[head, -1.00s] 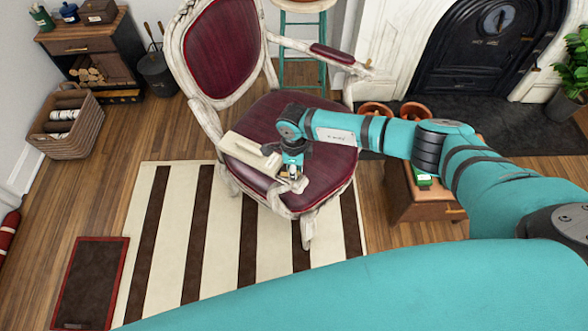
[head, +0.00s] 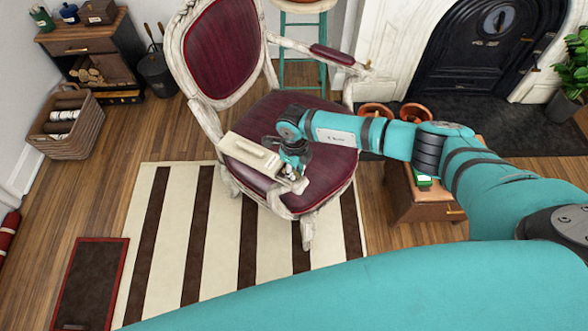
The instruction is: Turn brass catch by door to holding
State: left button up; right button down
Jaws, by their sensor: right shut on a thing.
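A long cream box (head: 249,153) lies across the front of the chair's dark red seat (head: 318,183), with a paler flat part (head: 293,186) at its lower right end. My right gripper (head: 291,173) points down at that end, shut on a small part there. The fingers and wrist hide most of what they hold. I cannot make out the brass catch clearly, or which way it is turned. No separate small door can be told apart at this size. My left gripper is not in view.
The carved white chair (head: 205,117) stands partly on a striped rug (head: 180,235). A small wooden cabinet (head: 425,203) stands below my right forearm. The marble fireplace (head: 385,50) with its black door (head: 490,45) is behind. A wicker basket (head: 75,135) is at left.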

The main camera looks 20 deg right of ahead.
jog(key=c, duration=1.4)
grip_release()
jog(key=shift+r, duration=0.1)
notch_tip(320, 180, up, 12)
